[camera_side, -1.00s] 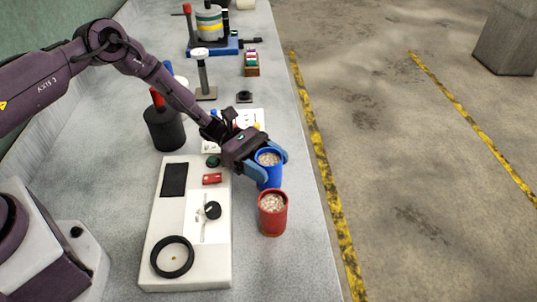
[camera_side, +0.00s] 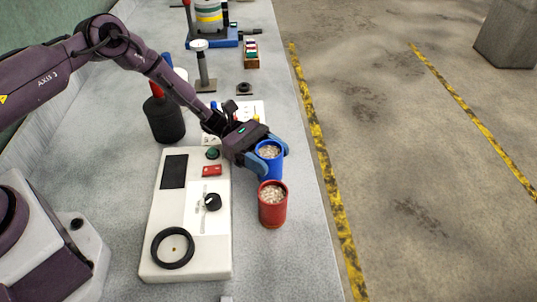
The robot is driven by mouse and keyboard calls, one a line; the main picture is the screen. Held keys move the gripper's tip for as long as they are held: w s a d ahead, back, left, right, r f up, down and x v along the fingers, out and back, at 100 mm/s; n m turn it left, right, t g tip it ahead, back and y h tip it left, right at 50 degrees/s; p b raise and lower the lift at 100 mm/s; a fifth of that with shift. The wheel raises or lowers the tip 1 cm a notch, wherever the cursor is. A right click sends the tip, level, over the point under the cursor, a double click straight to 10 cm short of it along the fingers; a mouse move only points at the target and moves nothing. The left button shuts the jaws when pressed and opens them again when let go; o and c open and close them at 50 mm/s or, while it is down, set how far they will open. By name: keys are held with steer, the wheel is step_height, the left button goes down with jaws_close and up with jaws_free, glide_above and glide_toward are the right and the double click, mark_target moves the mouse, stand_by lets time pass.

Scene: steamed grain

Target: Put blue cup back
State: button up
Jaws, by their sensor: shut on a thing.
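The blue cup (camera_side: 269,165) is full of pale grain and stands upright near the right side of the bench. My gripper (camera_side: 268,157) is shut on the blue cup, with one blue finger on each side of it. I cannot tell whether the cup's base touches the bench. The red cup (camera_side: 272,211), also full of grain, stands upright on the bench just in front of the blue cup. The red cup's rim overlaps the blue cup's lower part in this view.
A white device (camera_side: 187,262) with a black ring, knob and buttons lies to the left of the cups. A dark canister (camera_side: 164,119) stands behind it. A white card (camera_side: 250,110) lies behind my gripper. The bench's right edge is close to the cups.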

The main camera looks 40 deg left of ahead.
steer(key=shift+s+f, duration=0.2)
steer(key=shift+f, duration=0.9)
steer(key=o, duration=1.2)
steer(key=shift+c, duration=0.2)
steer(key=a, duration=0.1)
steer(key=r, duration=0.1)
steer(key=a, duration=0.1)
steer(key=shift+w+a+r, duration=0.15)
steer(key=shift+w+a, duration=0.15)
steer(key=shift+a, duration=0.05)
step_height(320, 180, up, 8)
steer(key=f, duration=0.1)
steer(key=s+a+r+m+g+y, duration=0.2)
steer(key=s+a+m+g+y, duration=0.15)
steer(key=s+m+y, duration=0.45)
steer(key=s+a+r+m+t+y, duration=0.4)
steer(key=s+r, duration=0.4)
steer(key=r, duration=0.2)
steer(key=s+a+r+m+t+y, duration=0.4)
steer(key=s+a+r+m+y, duration=0.1)
steer(key=s+r, duration=0.4)
step_height(320, 180, up, 2)
steer(key=shift+s+a+m+t+y, duration=0.15)
steer(key=shift+a+m+t+y, duration=0.2)
steer(key=shift+a+y, duration=0.3)
